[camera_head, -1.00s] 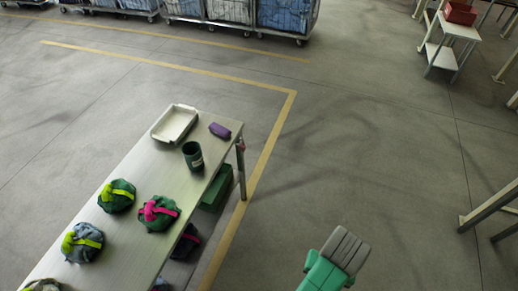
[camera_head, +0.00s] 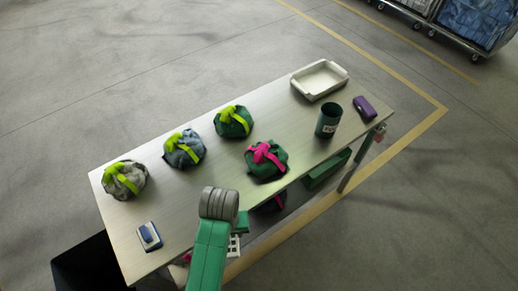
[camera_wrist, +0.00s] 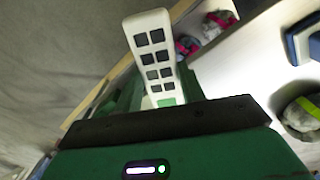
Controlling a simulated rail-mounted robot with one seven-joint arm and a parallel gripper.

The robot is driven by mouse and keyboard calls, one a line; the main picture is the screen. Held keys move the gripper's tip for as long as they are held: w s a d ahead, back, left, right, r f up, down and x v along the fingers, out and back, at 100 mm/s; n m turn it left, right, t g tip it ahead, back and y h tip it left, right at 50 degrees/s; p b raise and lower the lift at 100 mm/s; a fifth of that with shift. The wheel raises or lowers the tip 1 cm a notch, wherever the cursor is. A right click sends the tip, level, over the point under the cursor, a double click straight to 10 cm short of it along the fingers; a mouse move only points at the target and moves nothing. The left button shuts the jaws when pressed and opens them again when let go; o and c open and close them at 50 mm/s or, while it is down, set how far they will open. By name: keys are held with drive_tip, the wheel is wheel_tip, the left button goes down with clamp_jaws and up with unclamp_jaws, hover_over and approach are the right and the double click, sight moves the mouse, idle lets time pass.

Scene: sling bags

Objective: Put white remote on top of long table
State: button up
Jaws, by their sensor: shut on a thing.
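The white remote (camera_wrist: 154,58), with two columns of dark square buttons, stands out from between my fingers in the wrist view. My gripper (camera_wrist: 160,98) is shut on its near end. In the head view my green gripper (camera_head: 240,222) is beside the front edge of the long table (camera_head: 205,182), and the remote (camera_head: 234,246) shows just below it, partly hidden by my arm. It appears off the edge, not over the tabletop. The fingertips are mostly hidden in the head view.
Several tied bags, such as a green one with a pink strap (camera_head: 266,160), stand on the table. A blue-and-white item (camera_head: 149,236) lies at its left end. A cup (camera_head: 328,121), white tray (camera_head: 319,80) and purple case (camera_head: 364,107) occupy the right end. Bare tabletop lies around the left front.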

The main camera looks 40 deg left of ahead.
drive_tip(key=shift+n, duration=0.6)
drive_tip(key=s+a+f, duration=0.2)
drive_tip(key=s+a, duration=0.1)
drive_tip(key=shift+s+a+f+b, duration=0.1)
drive_tip(key=shift+s+f+b, duration=0.2)
drive_tip(key=shift+b, duration=0.05)
drive_tip(key=w+a+b, duration=0.1)
drive_tip(key=w+a, duration=0.1)
drive_tip(key=a, duration=0.3)
drive_tip(key=w+a+f+b, duration=0.1)
drive_tip(key=w+a, duration=0.1)
drive_tip(key=a, duration=0.2)
drive_tip(key=w+a+b, duration=0.1)
drive_tip(key=w+a, duration=0.1)
drive_tip(key=a, duration=0.3)
drive_tip(key=shift+a+f, duration=0.35)
drive_tip(key=shift+f+b, duration=0.5)
drive_tip(key=shift+f, duration=1.15)
